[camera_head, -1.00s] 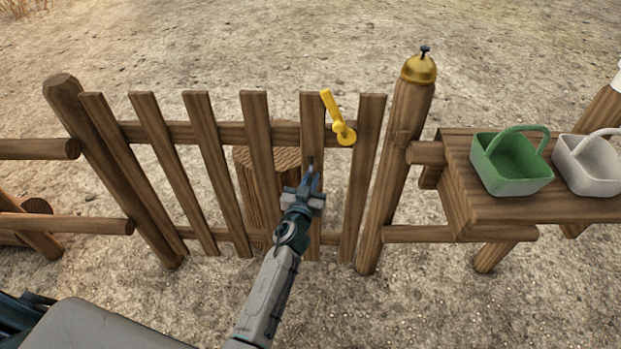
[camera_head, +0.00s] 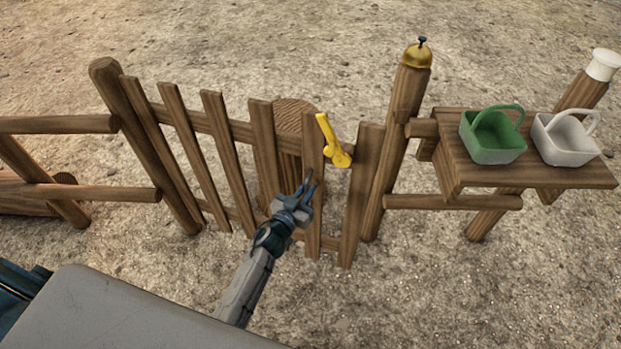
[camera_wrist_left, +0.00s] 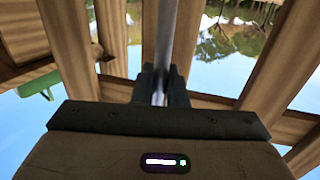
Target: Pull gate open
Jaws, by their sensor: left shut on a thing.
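The wooden picket gate (camera_head: 227,165) hangs between a left post and a right post. It stands angled, with its right side swung toward me and apart from the right post (camera_head: 398,140). A yellow latch lever (camera_head: 327,135) sits tilted near the gate's top right. My left gripper (camera_head: 306,188) is at a slat on the gate's right half. In the left wrist view its fingers (camera_wrist_left: 162,85) are shut on a thin grey upright bar (camera_wrist_left: 163,45) in front of a slat. The bar's ends are hidden. My right gripper is out of view.
A brass bell (camera_head: 417,55) tops the right post. A wooden shelf (camera_head: 550,178) at right holds a green basket (camera_head: 493,138) and a white basket (camera_head: 566,138). A stump (camera_head: 296,108) stands behind the gate. Rail fence (camera_head: 60,125) runs left. Ground in front is bare.

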